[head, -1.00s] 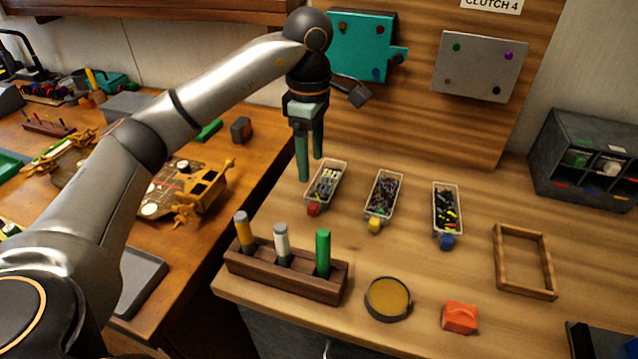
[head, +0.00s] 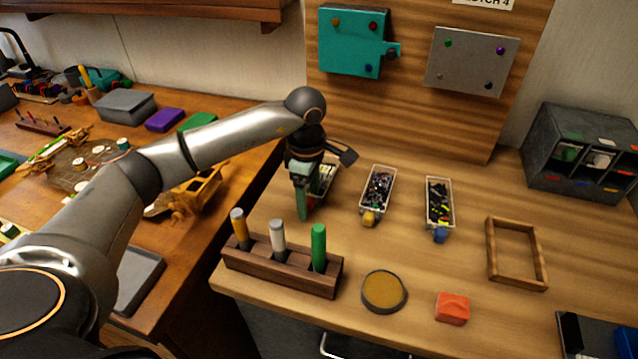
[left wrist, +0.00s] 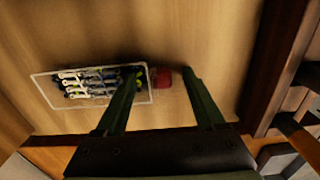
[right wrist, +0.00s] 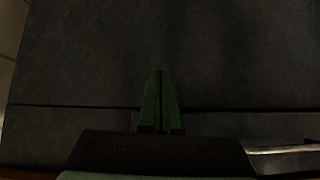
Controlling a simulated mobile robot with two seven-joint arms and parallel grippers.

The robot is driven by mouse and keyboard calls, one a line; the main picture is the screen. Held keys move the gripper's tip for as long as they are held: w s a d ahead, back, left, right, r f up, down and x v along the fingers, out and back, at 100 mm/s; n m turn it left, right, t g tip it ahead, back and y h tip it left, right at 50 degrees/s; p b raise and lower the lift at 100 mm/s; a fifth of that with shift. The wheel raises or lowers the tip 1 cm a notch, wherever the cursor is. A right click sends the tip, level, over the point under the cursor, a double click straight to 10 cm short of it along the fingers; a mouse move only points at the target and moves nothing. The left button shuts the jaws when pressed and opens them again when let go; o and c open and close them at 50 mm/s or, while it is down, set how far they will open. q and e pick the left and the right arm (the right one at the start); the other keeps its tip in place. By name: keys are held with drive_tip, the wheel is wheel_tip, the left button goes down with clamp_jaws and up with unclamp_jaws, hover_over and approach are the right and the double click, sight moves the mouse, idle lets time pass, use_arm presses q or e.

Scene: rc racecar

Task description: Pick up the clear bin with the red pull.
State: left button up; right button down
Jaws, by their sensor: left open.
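The clear bin with the red pull (left wrist: 56,101) shows in the left wrist view, filled with silvery and dark small parts. Its red pull (left wrist: 163,78) lies between the two fingertips of my open left gripper (left wrist: 160,70) in that picture. One finger overlaps the bin's near end; I cannot tell whether it touches. In the head view my left gripper (head: 304,212) points down in front of this bin (head: 327,178) and hides most of it and the pull. My right gripper (right wrist: 160,72) has its fingers together, empty, before a dark grey surface.
A bin with a yellow pull (head: 378,188) and one with a blue pull (head: 440,205) stand to the right. A wooden block with several upright handles (head: 282,266) stands in front. A round tin (head: 384,290), a red block (head: 452,308) and a wooden frame (head: 516,254) lie nearby.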

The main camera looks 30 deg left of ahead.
use_arm(q)
clamp_jaws()
idle(0.6)
